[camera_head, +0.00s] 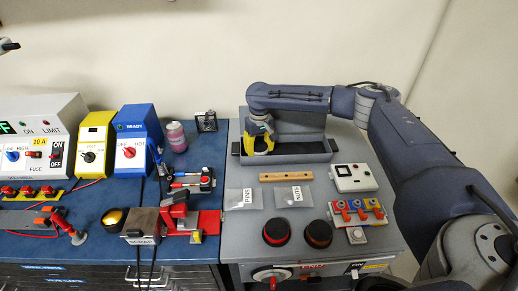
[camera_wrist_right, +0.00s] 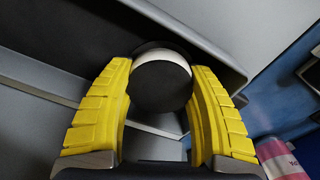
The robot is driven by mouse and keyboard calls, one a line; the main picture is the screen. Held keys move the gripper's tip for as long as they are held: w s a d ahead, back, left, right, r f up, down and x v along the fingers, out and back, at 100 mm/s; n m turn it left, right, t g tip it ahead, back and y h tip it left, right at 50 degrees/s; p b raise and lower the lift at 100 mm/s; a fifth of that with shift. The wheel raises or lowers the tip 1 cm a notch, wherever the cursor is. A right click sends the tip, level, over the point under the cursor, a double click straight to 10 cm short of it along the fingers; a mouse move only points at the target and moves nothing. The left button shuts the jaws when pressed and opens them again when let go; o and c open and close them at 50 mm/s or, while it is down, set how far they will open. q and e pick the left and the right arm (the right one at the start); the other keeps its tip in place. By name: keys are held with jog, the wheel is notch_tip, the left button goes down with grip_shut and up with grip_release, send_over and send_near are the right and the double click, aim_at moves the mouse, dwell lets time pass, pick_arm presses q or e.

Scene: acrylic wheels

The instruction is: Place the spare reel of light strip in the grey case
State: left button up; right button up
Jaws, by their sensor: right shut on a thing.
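The grey case (camera_head: 312,157) is an open tray at the back of the grey cabinet top. My right gripper (camera_head: 261,148), with yellow fingers, points down at the left part of the case. In the right wrist view the fingers are closed around the reel (camera_wrist_right: 160,88), a dark round thing with a white band along its far edge. The case wall (camera_wrist_right: 215,40) passes just behind it. I cannot tell whether the reel touches the case floor. In the head view the fingers mostly hide the reel. My left gripper's fingers are not visible.
A wooden strip (camera_head: 286,177), two clear bags (camera_head: 244,198) and two black round knobs (camera_head: 277,232) lie in front of the case. A white meter box (camera_head: 353,178) stands to the right. A pink bottle (camera_head: 176,137) and a black frame (camera_head: 206,122) stand left on the blue bench.

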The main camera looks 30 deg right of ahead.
aim_at(259, 146)
jog(key=shift+f, duration=0.1)
jog(key=o, duration=1)
jog(key=shift+c, duration=0.2)
notch_tip(259, 146, up, 12)
